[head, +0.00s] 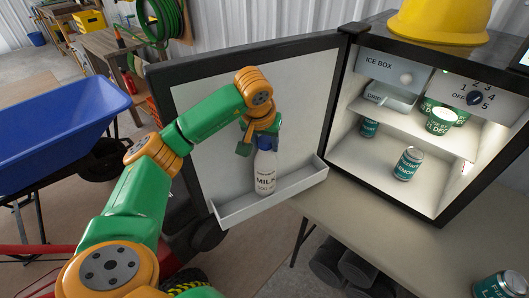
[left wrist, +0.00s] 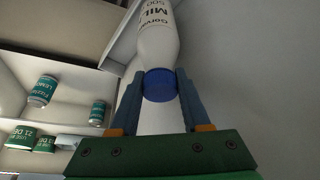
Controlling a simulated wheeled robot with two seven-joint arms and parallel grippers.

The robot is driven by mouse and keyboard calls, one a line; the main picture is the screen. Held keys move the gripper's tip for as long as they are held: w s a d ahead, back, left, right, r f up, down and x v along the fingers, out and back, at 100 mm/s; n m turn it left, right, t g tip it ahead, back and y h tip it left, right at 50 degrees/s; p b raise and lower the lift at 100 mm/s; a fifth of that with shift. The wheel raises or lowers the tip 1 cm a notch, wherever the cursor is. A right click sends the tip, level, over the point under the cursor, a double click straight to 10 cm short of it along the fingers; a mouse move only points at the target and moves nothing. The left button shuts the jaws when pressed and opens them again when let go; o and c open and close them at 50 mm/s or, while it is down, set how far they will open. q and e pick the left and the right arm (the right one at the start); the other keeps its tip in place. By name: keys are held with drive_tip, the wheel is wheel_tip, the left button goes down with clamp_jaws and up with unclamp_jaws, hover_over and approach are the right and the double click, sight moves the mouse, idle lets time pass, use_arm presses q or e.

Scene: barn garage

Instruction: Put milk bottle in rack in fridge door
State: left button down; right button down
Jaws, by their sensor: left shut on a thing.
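The white milk bottle (head: 264,172) with a blue cap stands upright in the head view, its lower end at the rack (head: 270,196) on the inside of the open fridge door (head: 205,97). I cannot tell whether its base touches the rack floor, as the front lip is near it. My left gripper (head: 262,141) is above the bottle and shut on its blue cap. In the left wrist view the fingers (left wrist: 159,88) flank the cap, and the bottle (left wrist: 158,40) extends away from them. My right gripper is not in view.
The small fridge (head: 405,185) stands open on a table, with cans (head: 408,163) and tubs (head: 440,120) inside. A yellow hard hat (head: 440,20) sits on top. Another can (head: 497,285) is at the lower right. A blue wheelbarrow (head: 60,100) stands at left.

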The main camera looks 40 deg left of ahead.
sight(265, 167)
use_arm(q)
wheel_tip(265, 167, down, 4)
drive_tip(key=shift+a+r+p, duration=0.15)
drive_tip(key=shift+r+p, duration=0.05)
drive_tip(key=shift+p, duration=0.55)
drive_tip(key=shift+w+f, duration=0.1)
drive_tip(key=shift+f, duration=0.1)
drive_tip(key=shift+f, duration=0.15)
drive_tip(key=c, duration=0.7)
unclamp_jaws()
drive_tip(key=shift+o, duration=0.2)
